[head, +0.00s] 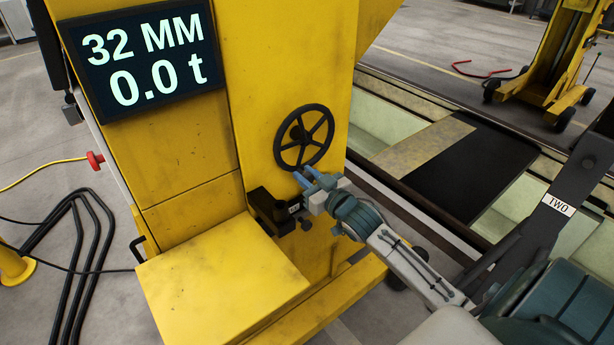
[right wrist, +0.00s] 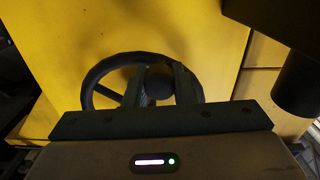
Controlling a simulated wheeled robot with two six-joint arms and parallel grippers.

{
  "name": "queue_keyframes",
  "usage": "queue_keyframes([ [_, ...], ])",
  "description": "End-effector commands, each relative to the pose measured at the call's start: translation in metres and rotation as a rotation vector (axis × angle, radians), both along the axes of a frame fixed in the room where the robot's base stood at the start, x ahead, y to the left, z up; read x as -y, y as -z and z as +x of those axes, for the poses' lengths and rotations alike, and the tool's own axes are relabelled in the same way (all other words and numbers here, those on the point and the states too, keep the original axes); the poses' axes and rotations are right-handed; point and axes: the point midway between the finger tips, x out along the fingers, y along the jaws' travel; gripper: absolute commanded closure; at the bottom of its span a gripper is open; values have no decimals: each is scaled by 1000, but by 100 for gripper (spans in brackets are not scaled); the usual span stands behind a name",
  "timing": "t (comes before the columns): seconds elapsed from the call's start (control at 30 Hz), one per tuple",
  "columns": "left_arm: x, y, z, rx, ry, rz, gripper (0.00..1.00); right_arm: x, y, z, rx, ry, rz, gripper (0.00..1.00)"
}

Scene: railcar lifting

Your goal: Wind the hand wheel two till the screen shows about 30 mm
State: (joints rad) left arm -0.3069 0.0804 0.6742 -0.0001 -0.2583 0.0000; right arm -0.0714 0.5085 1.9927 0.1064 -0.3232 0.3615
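The black spoked hand wheel (head: 323,153) is on the front of the yellow column (head: 185,150). The screen (head: 145,60) at the upper left reads 32 MM and 0.0 t. My right gripper (head: 312,178) is just below the wheel's lower rim in the head view, its fingers apart. In the right wrist view, the fingers of my right gripper (right wrist: 162,82) stand either side of a dark round knob or hub (right wrist: 159,80) in front of the wheel (right wrist: 98,75). I cannot tell whether they touch it. My left gripper is not in view.
A dark box (head: 272,208) juts from the column beside my right gripper. A yellow housing (head: 220,275) stands below. A dark bar carries a TWO label (head: 560,204) at the right. Black bent bars (head: 78,235) and a cable are on the left floor.

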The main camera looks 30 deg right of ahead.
Motion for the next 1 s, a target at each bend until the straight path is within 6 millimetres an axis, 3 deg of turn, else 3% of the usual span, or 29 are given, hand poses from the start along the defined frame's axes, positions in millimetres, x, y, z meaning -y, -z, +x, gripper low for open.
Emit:
queue_keyframes([
  [0.1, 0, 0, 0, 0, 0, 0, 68, 0, 0, 0, 0, 0, 0, 100],
  [0.53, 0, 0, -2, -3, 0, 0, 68, 5, 2, 0, 4, 0, -64, 100],
  [1.0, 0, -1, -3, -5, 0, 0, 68, 36, 5, 3, 34, 0, -444, 100],
])
